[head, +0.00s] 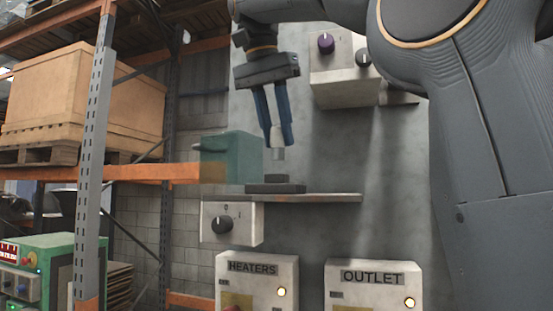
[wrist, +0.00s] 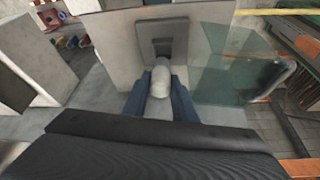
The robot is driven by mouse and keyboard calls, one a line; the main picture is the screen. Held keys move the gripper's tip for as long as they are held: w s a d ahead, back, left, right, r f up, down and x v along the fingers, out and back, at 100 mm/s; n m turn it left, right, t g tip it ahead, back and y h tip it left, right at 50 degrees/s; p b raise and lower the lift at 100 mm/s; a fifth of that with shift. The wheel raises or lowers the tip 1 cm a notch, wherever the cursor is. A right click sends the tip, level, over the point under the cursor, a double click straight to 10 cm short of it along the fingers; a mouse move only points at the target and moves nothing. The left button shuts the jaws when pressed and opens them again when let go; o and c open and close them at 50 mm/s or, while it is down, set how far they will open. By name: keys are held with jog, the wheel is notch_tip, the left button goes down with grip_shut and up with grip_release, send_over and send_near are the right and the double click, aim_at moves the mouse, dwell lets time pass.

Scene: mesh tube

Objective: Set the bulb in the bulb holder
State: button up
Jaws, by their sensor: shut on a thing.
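My gripper (head: 273,135) points down with its two blue fingers shut on the bulb (head: 278,153). The bulb has a pale body and a grey lower end. It hangs upright a little above the dark bulb holder (head: 275,184), with a gap between them. The holder is a flat dark block on a narrow shelf (head: 325,197). In the wrist view the bulb (wrist: 160,80) shows as a white rounded shape between the blue fingers, with the dark holder (wrist: 163,38) beyond it. The bulb hides part of the holder there.
A greenish see-through box (head: 230,158) stands left of the bulb; it also shows in the wrist view (wrist: 235,70). A knob box (head: 232,222) hangs under the shelf. Another knob box (head: 345,70) is up right. HEATERS (head: 257,280) and OUTLET (head: 373,285) panels are below.

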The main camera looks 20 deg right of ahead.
aim_at(276, 148)
jog(key=shift+f, duration=2.15)
jog(key=o, duration=1)
jog(key=shift+f, duration=0.15)
jog(key=shift+p+v, duration=2)
jog(key=shift+v, duration=4.2)
